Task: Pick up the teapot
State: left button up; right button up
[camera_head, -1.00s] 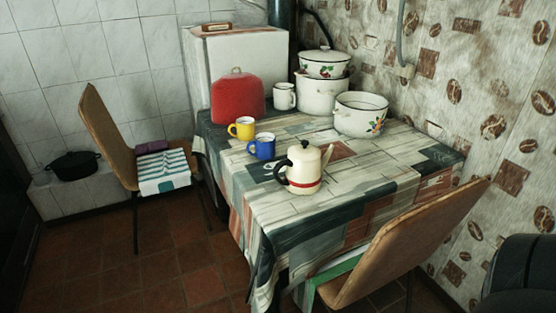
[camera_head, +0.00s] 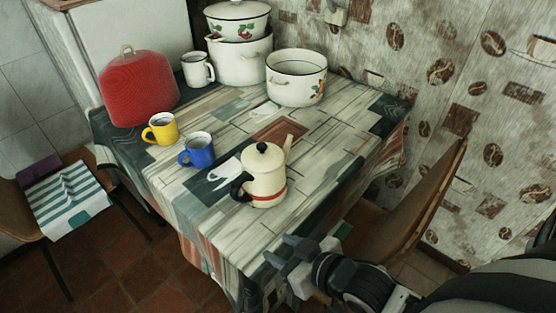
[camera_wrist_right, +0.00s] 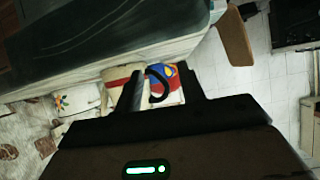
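In the right wrist view, the teapot (camera_wrist_right: 115,74) shows beyond the gripper (camera_wrist_right: 160,70), partly hidden by a dark finger. My left gripper is not in view.
A blue mug (camera_head: 198,151) and a yellow mug (camera_head: 161,129) stand left of the teapot. A red cover (camera_head: 138,90), a white mug (camera_head: 197,69) and white pots (camera_head: 296,78) are at the back. A chair (camera_head: 415,205) is at the right edge.

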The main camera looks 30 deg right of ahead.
jog(key=n+y+p, duration=0.1)
jog(key=p, duration=0.1)
send_near(236, 196)
jog(key=shift+t, duration=0.5)
jog(key=x, duration=0.4)
jog(key=shift+w+d+f, duration=0.1)
jog(key=shift+w+f, duration=0.1)
jog(key=shift+f, duration=0.1)
jog(key=shift+x, duration=0.85)
jog(key=x, duration=0.3)
jog(key=shift+w+a+f, duration=0.1)
jog(key=shift+a+f, duration=0.1)
jog(key=shift+f, duration=0.2)
jog(key=shift+w+a+f, duration=0.2)
jog(key=shift+w+f, duration=0.05)
jog(key=shift+w, duration=0.15)
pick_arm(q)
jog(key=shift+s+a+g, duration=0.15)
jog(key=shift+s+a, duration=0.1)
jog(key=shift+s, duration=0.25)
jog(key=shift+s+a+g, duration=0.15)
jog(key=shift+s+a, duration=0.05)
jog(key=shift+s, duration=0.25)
pick_arm(e)
grip_shut()
